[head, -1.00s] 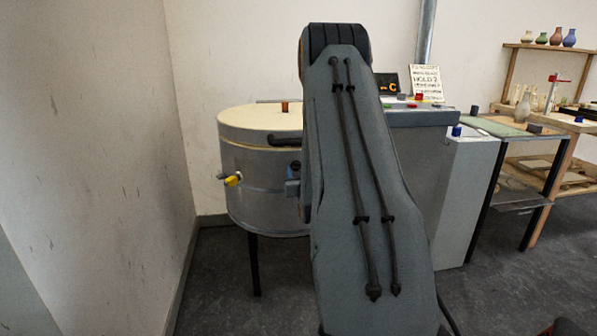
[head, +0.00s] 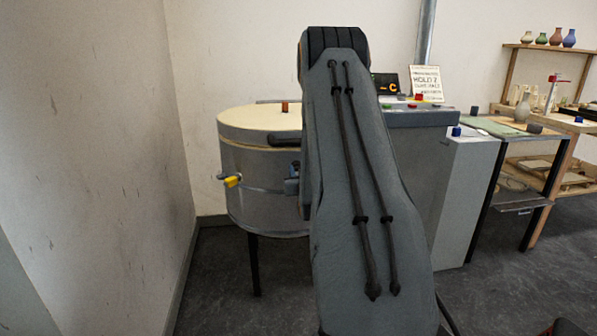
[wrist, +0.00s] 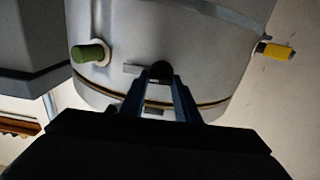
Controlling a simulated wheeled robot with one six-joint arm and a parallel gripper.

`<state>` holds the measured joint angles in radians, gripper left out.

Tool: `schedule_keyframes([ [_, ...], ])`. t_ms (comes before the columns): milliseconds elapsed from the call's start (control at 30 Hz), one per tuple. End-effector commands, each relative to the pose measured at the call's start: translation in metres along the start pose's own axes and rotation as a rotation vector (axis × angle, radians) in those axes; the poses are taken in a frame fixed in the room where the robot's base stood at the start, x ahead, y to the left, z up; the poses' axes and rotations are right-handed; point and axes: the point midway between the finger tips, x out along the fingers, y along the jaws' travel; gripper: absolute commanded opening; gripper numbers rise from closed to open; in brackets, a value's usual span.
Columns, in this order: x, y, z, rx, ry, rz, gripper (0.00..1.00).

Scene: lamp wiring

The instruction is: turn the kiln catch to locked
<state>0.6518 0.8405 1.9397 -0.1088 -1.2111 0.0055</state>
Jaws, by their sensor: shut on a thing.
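The kiln (head: 265,205) is a round grey metal drum with a cream lid (head: 250,118) that is down. In the wrist view its wall (wrist: 215,60) fills the middle. My gripper (wrist: 160,80) is shut on a dark round knob (wrist: 161,69) on that wall, which seems to be the kiln catch. A short grey bar (wrist: 131,68) lies beside the knob. In the head view my gripper (head: 291,187) shows only partly at the kiln's side, and my arm hides the catch. Which position the catch is in cannot be told.
A yellow-handled fitting (head: 232,181) sticks out of the kiln's left side. A green-ended fitting (wrist: 90,53) sticks out on the other side of the knob. A grey control cabinet (head: 425,175) stands right of the kiln. The wall is close on the left.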

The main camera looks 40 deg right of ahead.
Motion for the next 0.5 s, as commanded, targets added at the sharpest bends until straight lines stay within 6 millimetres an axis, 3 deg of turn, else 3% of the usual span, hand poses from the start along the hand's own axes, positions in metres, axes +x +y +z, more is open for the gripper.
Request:
schedule_keyframes([
  [500, 0.0004, -0.0021, -0.0006, -0.38, 0.002, 0.0, 0.07],
])
